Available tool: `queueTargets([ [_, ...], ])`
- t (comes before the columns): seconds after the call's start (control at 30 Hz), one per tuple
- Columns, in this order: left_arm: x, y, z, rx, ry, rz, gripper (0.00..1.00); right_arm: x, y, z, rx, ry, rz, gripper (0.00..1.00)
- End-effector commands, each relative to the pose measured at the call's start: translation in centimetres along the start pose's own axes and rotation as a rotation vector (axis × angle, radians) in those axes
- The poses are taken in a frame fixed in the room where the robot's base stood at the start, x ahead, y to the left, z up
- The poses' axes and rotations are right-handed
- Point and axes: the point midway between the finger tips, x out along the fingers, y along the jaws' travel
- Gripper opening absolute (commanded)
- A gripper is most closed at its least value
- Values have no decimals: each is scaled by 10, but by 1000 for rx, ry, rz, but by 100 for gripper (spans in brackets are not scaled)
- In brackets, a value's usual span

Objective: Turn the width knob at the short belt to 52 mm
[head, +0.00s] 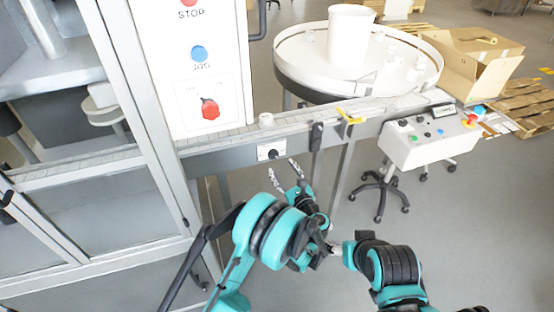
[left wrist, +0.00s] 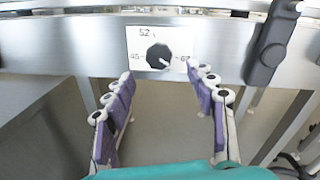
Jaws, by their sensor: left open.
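The width knob (left wrist: 159,57) is a dark, faceted dial on a white scale plate (left wrist: 138,37) in the metal side rail of the short belt. The plate reads 52 at the top and 45 at the left; the right number is partly hidden. A light mark on the knob appears to point to the lower right. In the head view the knob (head: 272,154) is small. My left gripper (head: 286,174) is open, its fingers (left wrist: 163,92) apart just in front of and below the knob, not touching it.
A dark bracket (left wrist: 268,45) stands right of the plate on the rail. A cabinet with a red switch (head: 210,108) stands behind left, a round table (head: 290,62) behind right, a control box (head: 430,143) at right.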

Motion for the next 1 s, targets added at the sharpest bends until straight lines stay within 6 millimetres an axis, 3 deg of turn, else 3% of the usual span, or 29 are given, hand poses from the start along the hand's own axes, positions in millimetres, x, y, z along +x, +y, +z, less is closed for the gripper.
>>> queueTargets([
  [0.33, 54, 1, -2, -3, 1, 2, 56, 14, 0, 10, 0, 0, 0, 63],
  [0.7, 63, 0, 0, -4, 2, 0, 56, 15, 0, 11, 0, 0, 0, 63],
  [0.77, 63, 0, 0, -4, 2, 0, 45, 15, 0, 11, 0, 0, 0, 63],
  [0.9, 62, 0, 0, -4, 2, 1, 8, 15, 0, 11, 0, 0, 0, 63],
  [1.0, 62, 0, 0, -4, 2, 1, 6, 15, 0, 11, 0, 0, 0, 63],
])
